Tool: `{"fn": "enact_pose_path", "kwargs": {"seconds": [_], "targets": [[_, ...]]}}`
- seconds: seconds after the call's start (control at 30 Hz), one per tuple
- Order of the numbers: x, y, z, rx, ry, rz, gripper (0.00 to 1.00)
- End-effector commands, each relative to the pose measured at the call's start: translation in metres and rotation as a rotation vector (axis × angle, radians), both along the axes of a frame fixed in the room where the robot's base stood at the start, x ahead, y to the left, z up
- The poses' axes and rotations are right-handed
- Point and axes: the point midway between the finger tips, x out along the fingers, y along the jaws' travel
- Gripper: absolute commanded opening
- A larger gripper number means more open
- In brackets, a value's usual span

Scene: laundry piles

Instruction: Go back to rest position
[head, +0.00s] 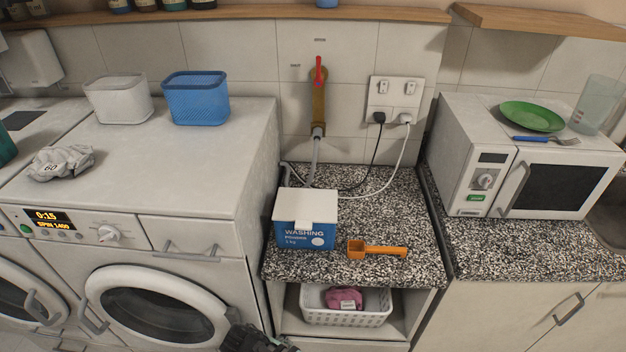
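My gripper (254,338) shows as a dark shape at the bottom edge, left of centre. It is in front of the lower right of the washing machine (210,255), near its round door. Only part of it is in view, and its fingers are too small and dark to tell open from shut. I see nothing held in it.
A washing powder box (305,222) and an orange scoop (378,249) sit on the speckled counter (400,210). Below is a white basket (346,315) with a pink cloth. A microwave (530,165) stands right. Grey cloth (60,163) and two bins, one blue (195,100), sit on machines.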

Motion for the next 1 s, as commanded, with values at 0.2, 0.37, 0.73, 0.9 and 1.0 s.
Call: {"fn": "enact_pose_path", "kwargs": {"seconds": [0.2,0.37,0.73,0.9,1.0], "targets": [[-0.020,-0.080,-0.052,0.041,0.158,-0.306,0.71],[-0.044,-0.127,-0.080,0.071,0.255,-0.514,0.71],[-0.112,-0.214,-0.123,0.111,0.437,-0.933,0.71],[-0.141,-0.245,-0.135,0.104,0.486,-1.070,0.71],[-0.152,-0.256,-0.138,0.104,0.504,-1.127,0.71]]}}
